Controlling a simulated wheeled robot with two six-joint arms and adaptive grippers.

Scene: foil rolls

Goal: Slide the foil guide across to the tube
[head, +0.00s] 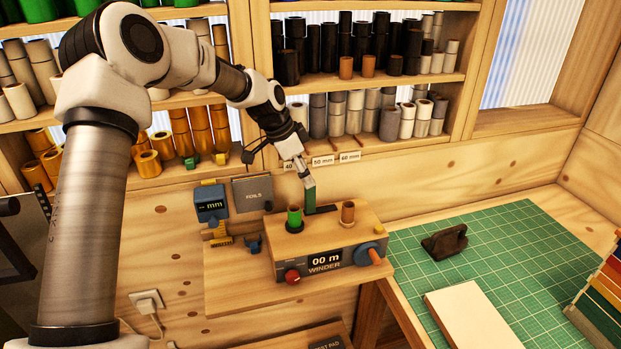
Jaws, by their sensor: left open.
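The winder (325,262) is a wooden box on a wall shelf, with a panel reading "00 m WINDER". A green foil roll (294,216) stands upright on its left. A small brown tube (348,212) stands upright on its right. Between and slightly behind them is a narrow green upright piece (310,200), which looks like the foil guide, beside a dark low strip. My left gripper (309,184) is open, pointing down at the top of this piece. Whether the fingers touch it is too small to tell. My right gripper is not in view.
The winder has a red knob (292,276) and a blue crank wheel (368,254) in front. Shelves of rolls (390,80) stand behind. A blue "mm" box (210,203) hangs left. A green cutting mat (500,262) with a dark object (444,241) and a pale board (473,316) lies right.

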